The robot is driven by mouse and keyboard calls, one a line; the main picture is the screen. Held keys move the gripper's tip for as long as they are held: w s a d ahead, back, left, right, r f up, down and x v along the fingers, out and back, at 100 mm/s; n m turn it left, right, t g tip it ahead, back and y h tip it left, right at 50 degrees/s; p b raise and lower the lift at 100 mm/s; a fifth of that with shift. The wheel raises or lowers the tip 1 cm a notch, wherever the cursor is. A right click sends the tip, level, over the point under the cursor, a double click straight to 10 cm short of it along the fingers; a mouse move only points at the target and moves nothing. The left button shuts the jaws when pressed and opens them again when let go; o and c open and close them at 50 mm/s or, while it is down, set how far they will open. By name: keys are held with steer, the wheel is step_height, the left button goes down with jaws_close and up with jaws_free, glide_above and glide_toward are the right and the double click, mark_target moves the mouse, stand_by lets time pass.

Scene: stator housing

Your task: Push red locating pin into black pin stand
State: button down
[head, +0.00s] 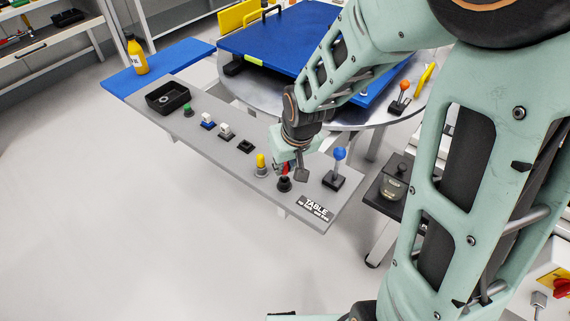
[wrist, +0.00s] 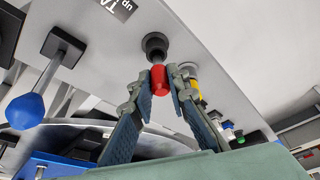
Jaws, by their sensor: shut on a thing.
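The red locating pin (wrist: 159,84) sits between the two fingers of my gripper (wrist: 160,76), which is shut on its red head. A short grey shank shows beyond the head, in line with the black pin stand (wrist: 155,44). In the head view the black pin stand (head: 284,185) is near the right end of the grey table, and a bit of the red pin (head: 285,169) shows just above it beside my gripper (head: 288,172). The shank's tip meets the stand's opening in the wrist view; how deep it sits I cannot tell.
A yellow pin in a stand (head: 261,165) is just left of the black stand. A blue-knobbed lever (head: 337,167) stands to the right. A table label (head: 315,208) lies nearer the edge. Several small parts and a black tray (head: 167,97) line the table (head: 225,160) leftward.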

steer(key=shift+f+b, duration=1.2)
steer(key=shift+f, duration=0.25)
steer(key=c, duration=1.5)
jaws_free()
steer(key=shift+r, duration=0.2)
steer(key=shift+p+v, duration=2.05)
steer(key=shift+v, duration=0.1)
steer(key=shift+f, duration=0.15)
